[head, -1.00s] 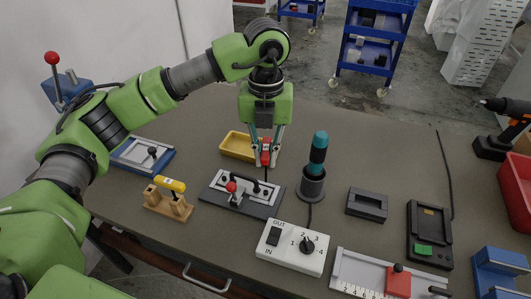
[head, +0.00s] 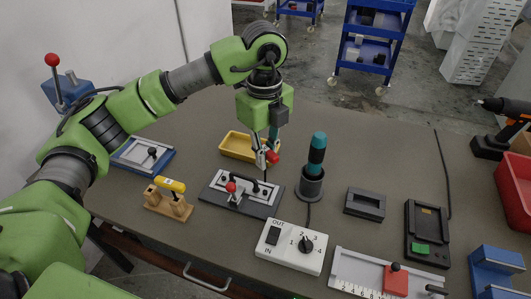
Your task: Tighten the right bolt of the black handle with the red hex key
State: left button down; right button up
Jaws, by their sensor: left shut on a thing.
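My left gripper (head: 266,159) is shut on the red hex key (head: 272,157), just behind the right end of the fixture plate. The key's thin dark shaft points down towards the right end of the black handle (head: 246,182). The handle lies on a grey and white plate fixture (head: 221,206) with a red-knobbed lever (head: 231,187) in front. I cannot tell whether the key's tip sits in the right bolt; it is too small here. My right gripper is not in view.
A yellow tray (head: 236,147) lies just behind the fixture. A teal-handled tool stands in a dark holder (head: 311,187) close on the right. A white switch box (head: 291,247) is in front right, and a yellow-handled tool on a wooden stand (head: 167,204) is at left.

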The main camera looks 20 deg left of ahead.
pick_arm(q)
jog(key=n, duration=0.5)
jog(key=shift+p, duration=0.35)
jog(key=n, duration=0.4)
jog(key=shift+w+p, duration=0.1)
jog(key=shift+p, duration=0.25)
